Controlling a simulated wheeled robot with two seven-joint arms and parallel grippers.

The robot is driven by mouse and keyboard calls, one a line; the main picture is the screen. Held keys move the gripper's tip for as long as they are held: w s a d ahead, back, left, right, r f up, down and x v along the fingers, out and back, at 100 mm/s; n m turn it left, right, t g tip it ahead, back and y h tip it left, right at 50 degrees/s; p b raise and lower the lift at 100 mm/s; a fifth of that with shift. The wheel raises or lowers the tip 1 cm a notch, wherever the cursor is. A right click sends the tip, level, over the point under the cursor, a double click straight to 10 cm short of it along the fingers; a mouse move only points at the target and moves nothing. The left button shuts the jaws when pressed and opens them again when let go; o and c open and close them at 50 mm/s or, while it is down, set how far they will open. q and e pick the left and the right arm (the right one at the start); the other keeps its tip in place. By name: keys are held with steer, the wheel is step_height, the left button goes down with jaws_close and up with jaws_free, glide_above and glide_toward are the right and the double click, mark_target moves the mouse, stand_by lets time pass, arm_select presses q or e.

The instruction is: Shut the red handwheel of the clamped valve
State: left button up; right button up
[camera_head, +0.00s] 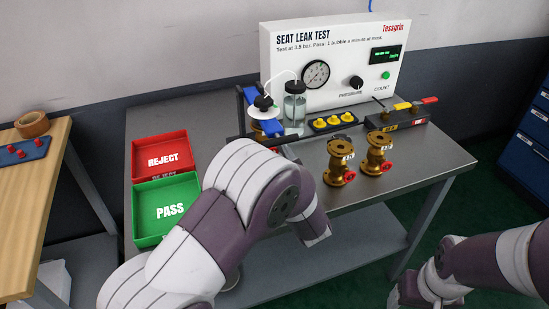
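A blue clamp (273,128) stands at the left end of the test rig. Two loose brass valves with red handwheels, a left one (341,160) and a right one (377,155), stand upright on the bench to the right. My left arm crosses the bench front; its gripper is hidden or out of frame.
The grey bench (200,115) carries a red REJECT tray (150,141), a green PASS tray (143,235), a water jar (295,108), a yellow-knobbed block (333,121) and a tool rack (398,118). The SEAT LEAK TEST panel (345,40) stands behind. The bench's right end is clear.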

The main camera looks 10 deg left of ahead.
arm_select(q)
steer(key=v, duration=1.2)
steer(key=shift+s+d, duration=0.2)
steer(key=shift+s, duration=0.1)
